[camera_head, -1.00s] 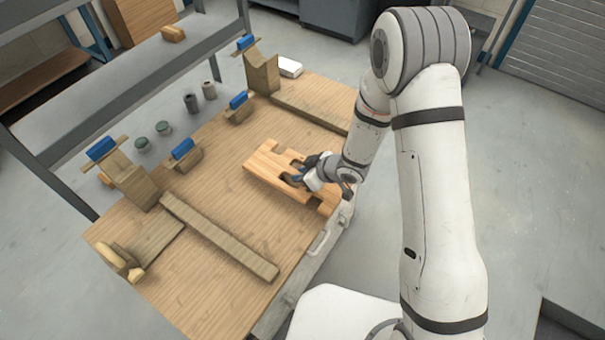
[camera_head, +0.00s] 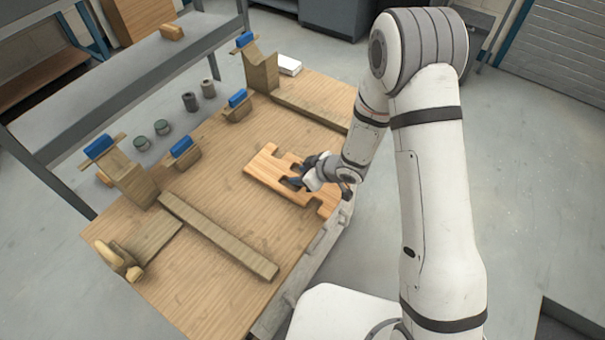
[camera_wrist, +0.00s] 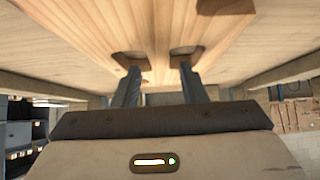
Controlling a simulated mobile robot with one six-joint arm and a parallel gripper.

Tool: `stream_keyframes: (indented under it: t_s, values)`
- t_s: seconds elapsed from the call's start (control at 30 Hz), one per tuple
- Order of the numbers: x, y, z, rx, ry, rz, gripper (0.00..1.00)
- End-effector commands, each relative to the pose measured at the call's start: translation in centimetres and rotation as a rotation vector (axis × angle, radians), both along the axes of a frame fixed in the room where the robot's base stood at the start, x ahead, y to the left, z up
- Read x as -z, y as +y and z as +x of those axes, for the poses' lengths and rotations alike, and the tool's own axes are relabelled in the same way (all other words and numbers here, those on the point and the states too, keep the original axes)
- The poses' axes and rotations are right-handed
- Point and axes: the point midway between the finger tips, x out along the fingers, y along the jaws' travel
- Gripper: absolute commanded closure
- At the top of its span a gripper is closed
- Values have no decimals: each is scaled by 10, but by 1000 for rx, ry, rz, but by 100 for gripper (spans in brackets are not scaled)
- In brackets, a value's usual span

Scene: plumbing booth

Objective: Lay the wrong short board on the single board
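A reddish-tan short board (camera_head: 263,167) with dark cut-outs lies low at the right side of the wooden table. My gripper (camera_head: 296,182) is over its middle, seen from the side. In the wrist view my gripper (camera_wrist: 158,72) has one finger in each of two cut-outs of the board (camera_wrist: 80,22), with a strip of wood between them. The fingers are apart, but I cannot tell whether they press on that strip. What lies directly under the board is hidden, so I cannot pick out a single board there.
A long narrow board (camera_head: 215,235) lies across the table (camera_head: 185,290). Wooden stands with blue tops (camera_head: 100,147) line the far side. A flat board (camera_head: 312,102) lies at the back right. Bare table surrounds the short board's left side.

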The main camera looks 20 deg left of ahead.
Motion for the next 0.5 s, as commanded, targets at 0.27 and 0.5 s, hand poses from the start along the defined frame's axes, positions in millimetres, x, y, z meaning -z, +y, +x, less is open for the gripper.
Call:
stream_keyframes:
  t_s: [0.27, 0.5]
  values:
    - [-1, 0, 0, -1, -1, 0, 58]
    - [-22, -7, -1, 2, -3, 1, 58]
